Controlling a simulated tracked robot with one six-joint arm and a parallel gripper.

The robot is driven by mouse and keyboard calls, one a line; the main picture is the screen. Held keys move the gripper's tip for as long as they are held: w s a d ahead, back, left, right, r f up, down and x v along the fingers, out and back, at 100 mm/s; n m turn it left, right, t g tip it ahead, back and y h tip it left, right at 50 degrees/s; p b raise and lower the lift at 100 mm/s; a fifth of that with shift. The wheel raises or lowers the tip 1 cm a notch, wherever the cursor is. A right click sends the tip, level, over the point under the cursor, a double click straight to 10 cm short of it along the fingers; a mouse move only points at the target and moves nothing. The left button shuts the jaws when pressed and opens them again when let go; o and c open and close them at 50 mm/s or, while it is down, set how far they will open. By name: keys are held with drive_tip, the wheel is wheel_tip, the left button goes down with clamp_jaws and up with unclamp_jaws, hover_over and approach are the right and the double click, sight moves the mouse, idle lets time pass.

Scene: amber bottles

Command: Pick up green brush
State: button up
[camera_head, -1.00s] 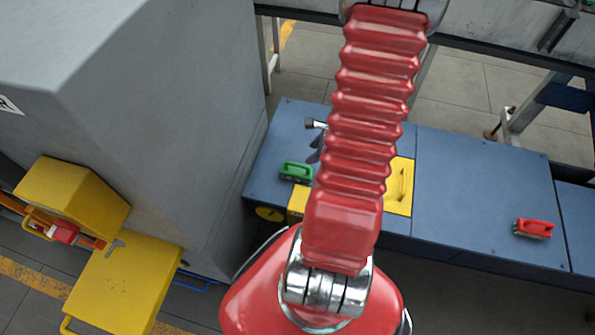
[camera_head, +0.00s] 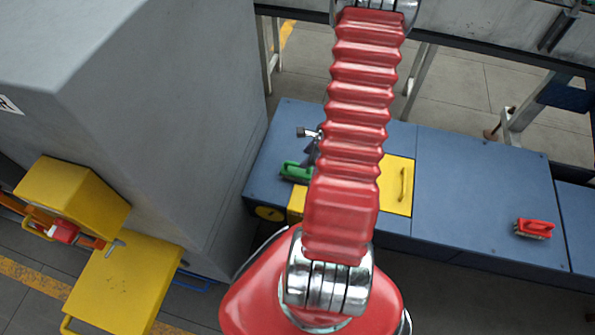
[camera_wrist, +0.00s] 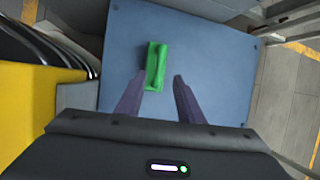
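The green brush (camera_head: 296,171) lies on the blue bench top (camera_head: 480,190), near its left end. In the wrist view the green brush (camera_wrist: 156,66) lies on the blue surface just beyond my gripper (camera_wrist: 157,80), a little left of centre between the fingers. The two dark fingers stand apart with nothing between their tips that I can see held. In the head view my gripper is mostly hidden behind my red arm; a small part shows just right of the brush.
A red brush (camera_head: 534,228) lies at the right of the bench. A yellow panel with a handle (camera_head: 397,186) is set in the bench. The bench's middle is clear.

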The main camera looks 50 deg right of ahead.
drive_tip(key=shift+x, duration=1.25)
hover_over(297, 170)
drive_tip(key=s, duration=0.1)
drive_tip(key=shift+d+f, duration=0.1)
drive_tip(key=shift+f, duration=2.25)
drive_tip(key=shift+c, duration=0.4)
clamp_jaws()
